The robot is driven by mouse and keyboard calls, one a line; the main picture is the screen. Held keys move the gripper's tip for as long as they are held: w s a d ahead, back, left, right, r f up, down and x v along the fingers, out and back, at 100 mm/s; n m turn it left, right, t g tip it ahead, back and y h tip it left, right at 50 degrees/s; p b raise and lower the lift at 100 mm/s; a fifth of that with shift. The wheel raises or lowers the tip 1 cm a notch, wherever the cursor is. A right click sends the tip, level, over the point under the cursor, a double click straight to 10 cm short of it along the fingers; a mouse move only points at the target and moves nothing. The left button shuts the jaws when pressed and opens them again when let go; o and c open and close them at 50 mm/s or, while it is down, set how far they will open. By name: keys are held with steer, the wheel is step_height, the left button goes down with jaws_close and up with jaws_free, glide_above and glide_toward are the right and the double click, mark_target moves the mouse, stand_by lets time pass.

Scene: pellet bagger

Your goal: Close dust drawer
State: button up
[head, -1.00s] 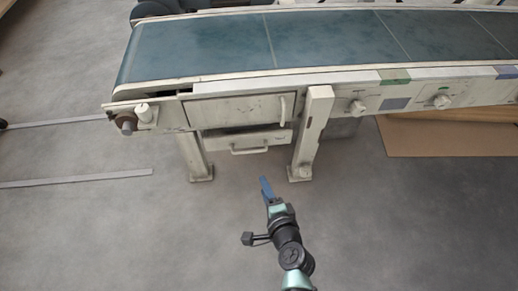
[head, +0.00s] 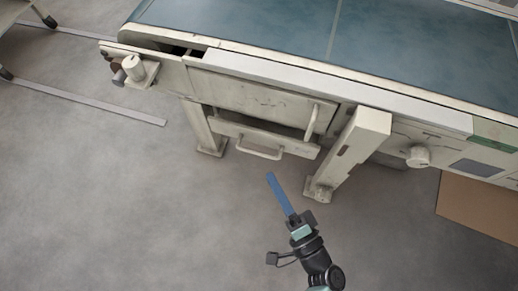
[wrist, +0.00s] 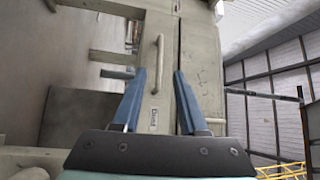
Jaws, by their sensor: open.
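The dust drawer (head: 234,132) is a cream front with a bar handle (head: 261,151), low under the conveyor between two legs. It stands somewhat out, with a dark gap above its front. My gripper (head: 270,176), with blue fingers, is in front of and below the drawer in the head view, apart from it. In the wrist view, the drawer front (wrist: 154,100) appears turned sideways, with its handle (wrist: 158,63) and a small label reading "Dust" (wrist: 153,121). The label shows between my open, empty fingers (wrist: 160,74). Exact finger-to-drawer distance is unclear.
A cream panel (head: 250,92) with an upright handle (head: 312,120) sits just above the drawer. A leg (head: 350,155) stands close right of the drawer, another (head: 203,130) left. A knob (head: 418,157) is farther right. The floor in front is clear.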

mark_target(257, 152)
steer(key=b+x, duration=0.2)
steer(key=x, duration=0.6)
steer(key=shift+w+a+b, duration=0.15)
steer(key=shift+w+b, duration=0.1)
steer(key=shift+b, duration=0.15)
jaws_close()
stand_by(0.9)
